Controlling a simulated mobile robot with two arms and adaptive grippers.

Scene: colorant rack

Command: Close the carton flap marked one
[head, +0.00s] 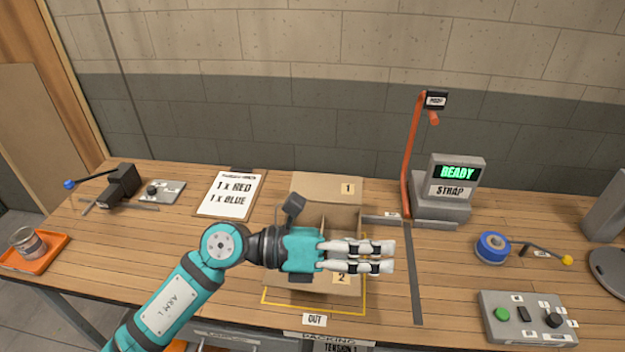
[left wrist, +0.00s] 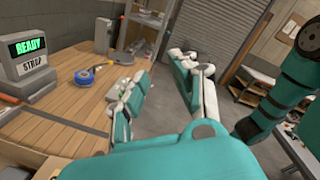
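The carton (head: 343,222) stands on the wooden table, partly hidden behind my left gripper. Its flap marked 1 (head: 318,186) is at the far side and stands open, clear of the gripper. The flap marked 2 (head: 350,284) is at the near side, partly covered by the gripper. Part of the carton's inside with a divider shows. My left gripper (head: 392,257) reaches across above the near part of the carton, fingers pointing right. In the left wrist view its fingers (left wrist: 165,85) are spread apart with nothing between them. My right gripper is not seen.
A strapping machine with a READY screen (head: 457,173) and a red post (head: 411,150) stand right of the carton. An order sheet (head: 230,194) lies left. The table's left front is mostly clear.

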